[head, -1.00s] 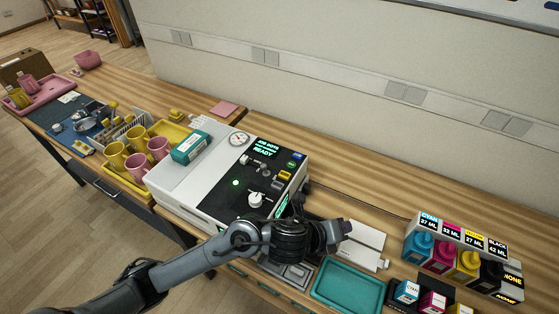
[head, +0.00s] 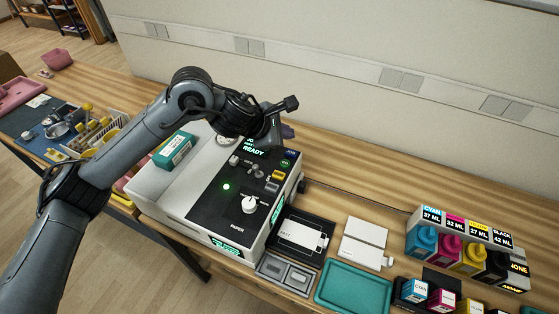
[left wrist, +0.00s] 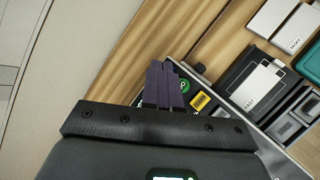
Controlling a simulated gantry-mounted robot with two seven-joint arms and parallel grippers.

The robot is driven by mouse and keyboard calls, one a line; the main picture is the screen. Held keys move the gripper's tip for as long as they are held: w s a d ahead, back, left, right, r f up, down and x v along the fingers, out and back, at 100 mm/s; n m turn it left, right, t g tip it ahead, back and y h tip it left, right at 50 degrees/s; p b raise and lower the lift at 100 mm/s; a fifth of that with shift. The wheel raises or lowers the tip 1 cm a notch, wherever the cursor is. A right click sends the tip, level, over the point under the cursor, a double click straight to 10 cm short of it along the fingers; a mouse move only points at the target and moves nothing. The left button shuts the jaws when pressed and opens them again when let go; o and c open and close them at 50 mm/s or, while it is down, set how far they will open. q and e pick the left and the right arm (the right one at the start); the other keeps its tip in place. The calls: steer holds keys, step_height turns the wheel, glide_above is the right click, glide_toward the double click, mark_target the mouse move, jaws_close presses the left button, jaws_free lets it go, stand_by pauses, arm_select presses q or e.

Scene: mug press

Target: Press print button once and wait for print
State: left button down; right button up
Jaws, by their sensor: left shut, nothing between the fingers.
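The press machine (head: 150,197) is a white box with a black control panel (head: 205,215). Its lit display reads "READY" (head: 254,151). Near the panel's far right corner are a green button (head: 286,163), a blue button (head: 291,154) and a yellow one (head: 275,175); I cannot tell which is labelled print. My left gripper (head: 288,131) is shut and empty, above the panel's far right corner. In the left wrist view its dark purple fingers (left wrist: 163,82) are together, right beside the green button (left wrist: 184,86) and partly covering the panel. Contact cannot be told.
A teal box (head: 174,150) lies on the machine. To the right are a black tray with a white card (head: 303,233), a white block (head: 364,243), a teal tray (head: 352,290) and ink bottles (head: 450,247). A wall stands behind. The bench behind the machine is clear.

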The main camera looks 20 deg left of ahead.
arm_select(q)
steer(key=shift+a+r, duration=0.1)
steer(key=shift+a, duration=0.2)
steer(key=b, duration=0.5)
glide_above(283, 165)
step_height(283, 165, down, 8)
steer(key=shift+r, duration=0.15)
steer(key=shift+f+b, duration=0.55)
steer(key=shift+b, duration=0.2)
stand_by(0.4)
stand_by(0.7)
stand_by(0.4)
steer(key=shift+f+b, duration=0.45)
steer(key=shift+b, duration=0.05)
